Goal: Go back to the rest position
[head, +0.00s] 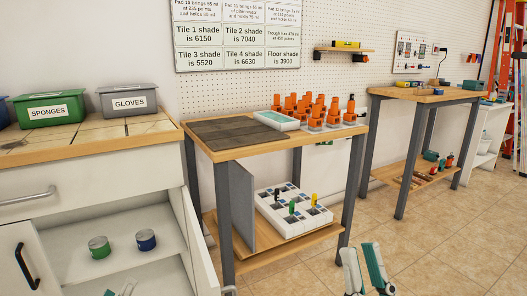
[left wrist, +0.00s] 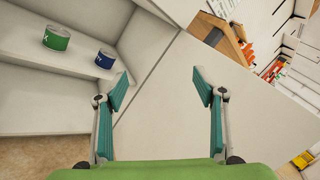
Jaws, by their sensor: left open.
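My left gripper (head: 121,291) just shows at the bottom edge of the head view, in front of the open white cabinet (head: 112,235). In the left wrist view my left gripper (left wrist: 161,88) has its two teal fingers wide apart with nothing between them. The white cabinet side is behind the gap. My right gripper (head: 360,247) is at the bottom of the head view, right of the middle workbench, over the tiled floor. Its two fingers stand apart and nothing shows between them. The rest of both arms is hidden.
A green can (head: 99,247) and a blue can (head: 146,240) stand on the cabinet shelf. The workbench (head: 235,153) with orange-topped items (head: 310,110) stands in the middle. A second bench (head: 440,98) is further right. Tiled floor (head: 440,250) is clear at lower right.

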